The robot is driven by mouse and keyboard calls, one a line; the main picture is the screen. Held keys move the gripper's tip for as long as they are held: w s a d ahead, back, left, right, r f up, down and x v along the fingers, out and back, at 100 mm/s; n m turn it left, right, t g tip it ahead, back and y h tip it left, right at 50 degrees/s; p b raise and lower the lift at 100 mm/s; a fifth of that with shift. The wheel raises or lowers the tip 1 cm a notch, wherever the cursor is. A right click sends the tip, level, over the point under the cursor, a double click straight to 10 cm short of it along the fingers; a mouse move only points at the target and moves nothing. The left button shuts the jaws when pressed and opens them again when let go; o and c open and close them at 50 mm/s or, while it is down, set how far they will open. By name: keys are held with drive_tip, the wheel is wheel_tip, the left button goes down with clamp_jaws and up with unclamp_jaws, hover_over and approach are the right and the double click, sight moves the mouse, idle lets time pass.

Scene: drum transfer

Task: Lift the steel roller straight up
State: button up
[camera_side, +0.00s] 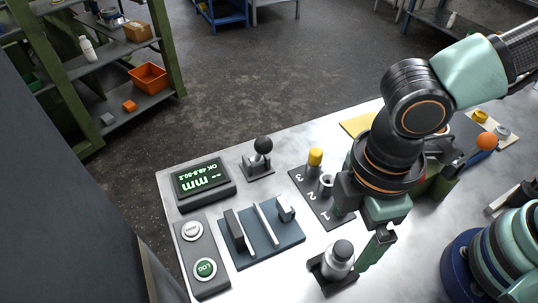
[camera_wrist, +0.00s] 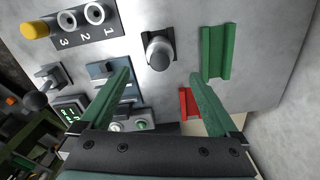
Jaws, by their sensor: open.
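The steel roller (camera_side: 340,254) is a short grey cylinder with a dark top. It stands upright in a black stand (camera_side: 318,268) near the front of the bench. It also shows in the wrist view (camera_wrist: 157,50). My gripper (camera_side: 354,238) is open, with its green fingers pointing down near the roller. In the wrist view the fingertips (camera_wrist: 160,73) are wide apart, and the roller appears between their lines, just beyond the tips. No contact is visible, and I cannot tell the exact height of the tips against the roller.
A numbered rack (camera_side: 318,200) with a yellow-topped piece stands behind the roller. A blue fixture (camera_side: 262,246), a display (camera_side: 203,184), a button box (camera_side: 203,262) and a black-knobbed lever (camera_side: 262,150) are to the left. A green channel block (camera_wrist: 217,52) and red piece (camera_wrist: 188,103) lie nearby.

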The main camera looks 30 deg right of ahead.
sight(337, 261)
drive_tip(key=shift+d+f, duration=0.15)
drive_tip(key=shift+f, duration=5.75)
clamp_jaws()
